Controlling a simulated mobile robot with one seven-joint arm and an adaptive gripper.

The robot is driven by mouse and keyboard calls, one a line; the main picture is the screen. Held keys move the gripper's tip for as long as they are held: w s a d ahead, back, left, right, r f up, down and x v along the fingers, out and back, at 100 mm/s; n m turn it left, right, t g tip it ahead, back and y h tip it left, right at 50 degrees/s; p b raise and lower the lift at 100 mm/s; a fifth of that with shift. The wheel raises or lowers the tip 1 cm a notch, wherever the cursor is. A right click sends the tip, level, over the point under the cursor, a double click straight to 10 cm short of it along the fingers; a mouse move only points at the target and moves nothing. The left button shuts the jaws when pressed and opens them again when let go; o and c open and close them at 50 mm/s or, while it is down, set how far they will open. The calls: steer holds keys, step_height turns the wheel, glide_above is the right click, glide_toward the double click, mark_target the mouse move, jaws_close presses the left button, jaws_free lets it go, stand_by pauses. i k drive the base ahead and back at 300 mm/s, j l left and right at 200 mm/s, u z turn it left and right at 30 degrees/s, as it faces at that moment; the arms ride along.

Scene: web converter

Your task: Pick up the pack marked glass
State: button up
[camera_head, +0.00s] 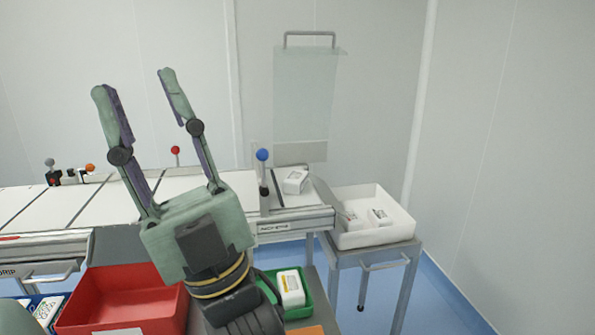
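My gripper (133,82) is raised in front of the bench with its two fingers pointing up and wide apart. It is open, with nothing between the fingers. Several white packs are in view, but their print is too small to tell which is marked glass. One pack (295,181) lies on the right end of the bench. Another pack (291,289) with a yellow-green marking sits in the green bin (305,309). Two packs (379,217) lie in the white tray (376,239) at the right. All are apart from my gripper.
A red bin (125,288) stands at the lower left, beside a blue bin with coloured packs (46,309). Lever knobs in red (175,150) and blue (262,155) rise from the bench. A clear panel (304,95) with a handle stands behind it.

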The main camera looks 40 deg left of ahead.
mark_target(294, 183)
steer(key=i+l, duration=0.25)
steer(key=i, duration=0.2)
steer(key=i+l, duration=0.25)
steer(key=i, duration=0.25)
steer(key=i+l, duration=0.25)
steer(key=i, duration=0.2)
steer(key=i+l, duration=0.25)
steer(key=i, duration=0.25)
steer(key=i+u, duration=0.1)
steer(key=u, duration=0.35)
steer(key=i+u, duration=0.1)
steer(key=u, duration=0.35)
steer(key=l+u, duration=0.15)
steer(key=u, duration=0.3)
steer(key=i+j+u, duration=0.2)
steer(key=j+u, duration=0.25)
steer(key=i+j, duration=0.05)
steer(key=j, duration=0.05)
